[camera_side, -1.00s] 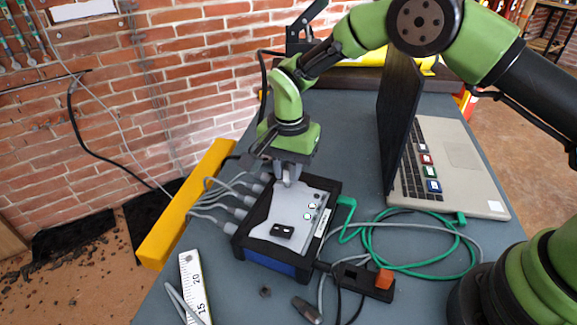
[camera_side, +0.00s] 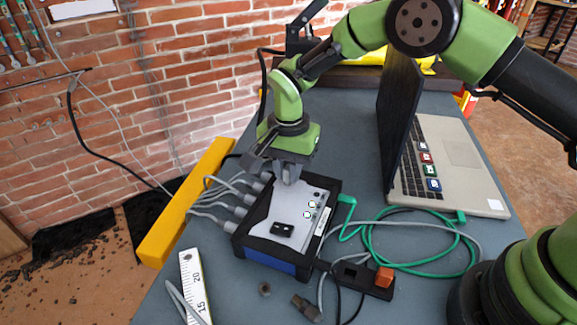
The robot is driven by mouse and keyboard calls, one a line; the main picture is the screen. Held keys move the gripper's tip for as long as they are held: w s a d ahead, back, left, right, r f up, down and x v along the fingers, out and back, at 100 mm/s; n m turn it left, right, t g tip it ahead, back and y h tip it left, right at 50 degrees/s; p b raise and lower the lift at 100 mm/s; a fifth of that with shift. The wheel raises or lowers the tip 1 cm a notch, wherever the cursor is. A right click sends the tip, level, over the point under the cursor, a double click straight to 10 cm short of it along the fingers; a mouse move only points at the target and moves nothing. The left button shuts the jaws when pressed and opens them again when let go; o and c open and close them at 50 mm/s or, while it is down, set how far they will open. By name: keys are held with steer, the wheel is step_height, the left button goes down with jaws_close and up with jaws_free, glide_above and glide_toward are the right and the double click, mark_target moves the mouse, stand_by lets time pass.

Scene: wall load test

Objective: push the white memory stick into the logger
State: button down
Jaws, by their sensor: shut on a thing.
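The logger (camera_side: 262,222) is a box with a grey top, black edges and a blue front strip, lying on the table. My gripper (camera_side: 289,182) points down at the far end of its top. It is shut on the white memory stick, which is mostly hidden between the fingers. I cannot tell how far the stick sits in the logger or whether it touches a slot. A small black part (camera_side: 282,230) is on the near half of the top, and small round lights (camera_side: 309,210) are at its right.
Grey cables (camera_side: 205,213) run into the logger's left side. A green cable (camera_side: 400,268) loops at its right. An open laptop (camera_side: 455,165) with several small coloured pieces (camera_side: 427,158) stands at the right. A yellow bar (camera_side: 185,205) lines the table's left edge.

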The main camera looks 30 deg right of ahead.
steer(key=shift+f, duration=0.35)
stand_by(0.4)
steer(key=c, duration=1)
jaws_free()
steer(key=c, duration=0.3)
steer(key=shift+r, duration=0.1)
steer(key=shift+r, duration=3.4)
